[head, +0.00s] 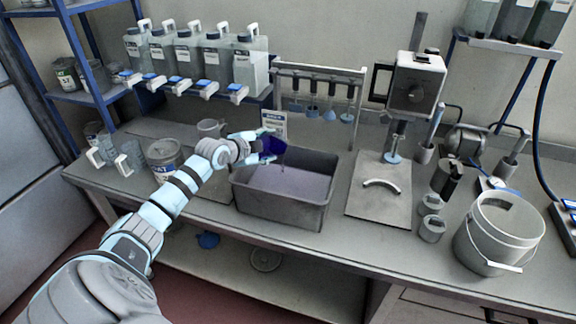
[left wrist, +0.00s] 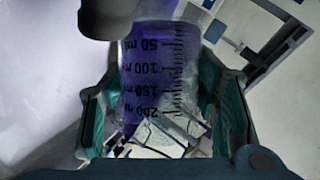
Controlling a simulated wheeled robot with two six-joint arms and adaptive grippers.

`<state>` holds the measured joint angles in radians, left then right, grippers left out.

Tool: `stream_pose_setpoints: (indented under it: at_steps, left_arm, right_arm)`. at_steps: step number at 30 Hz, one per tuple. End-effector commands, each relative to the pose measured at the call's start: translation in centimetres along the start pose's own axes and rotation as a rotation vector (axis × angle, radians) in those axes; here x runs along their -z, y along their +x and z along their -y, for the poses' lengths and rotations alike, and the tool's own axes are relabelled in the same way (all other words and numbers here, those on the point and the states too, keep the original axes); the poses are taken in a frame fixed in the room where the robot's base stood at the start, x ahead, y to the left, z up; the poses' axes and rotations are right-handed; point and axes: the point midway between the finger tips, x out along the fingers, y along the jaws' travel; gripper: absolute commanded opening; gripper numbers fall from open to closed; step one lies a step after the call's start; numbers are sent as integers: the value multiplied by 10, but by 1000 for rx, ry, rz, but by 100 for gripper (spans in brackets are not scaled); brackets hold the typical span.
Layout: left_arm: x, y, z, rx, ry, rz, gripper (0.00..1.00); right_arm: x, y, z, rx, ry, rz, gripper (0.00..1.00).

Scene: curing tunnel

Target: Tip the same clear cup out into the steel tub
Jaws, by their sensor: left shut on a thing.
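The clear cup (head: 271,149) shows dark blue-violet above the left part of the steel tub (head: 279,209). My left gripper (head: 263,145) is shut on it. In the left wrist view the cup (left wrist: 160,75) sits between the green-edged fingers, with its ml scale facing the camera and a violet tint on its wall. The cup looks strongly tilted, its mouth toward the tub. The tub holds a pale violet liquid. A thin dark streak shows below the cup, but I cannot tell if it is pouring liquid. My right gripper is out of view.
A labelled tin (head: 164,160) and a small grey cup (head: 209,128) stand left of the tub. A stand with a flat base (head: 378,204) is to its right. A white bucket (head: 496,234) stands at the right front. A rack of hanging tools (head: 318,74) is behind.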

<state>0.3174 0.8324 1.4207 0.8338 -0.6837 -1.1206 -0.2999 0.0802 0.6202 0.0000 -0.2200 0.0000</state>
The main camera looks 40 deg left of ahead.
Motion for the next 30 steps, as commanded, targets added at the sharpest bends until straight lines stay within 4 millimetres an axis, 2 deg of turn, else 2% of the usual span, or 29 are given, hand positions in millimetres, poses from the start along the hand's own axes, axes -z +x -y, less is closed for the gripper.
stream_pose_setpoints:
  at_steps: [30]
  left_arm:
    - [3, 2, -7, 36, 83, 29, 24]
  right_arm:
    - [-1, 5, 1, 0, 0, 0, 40]
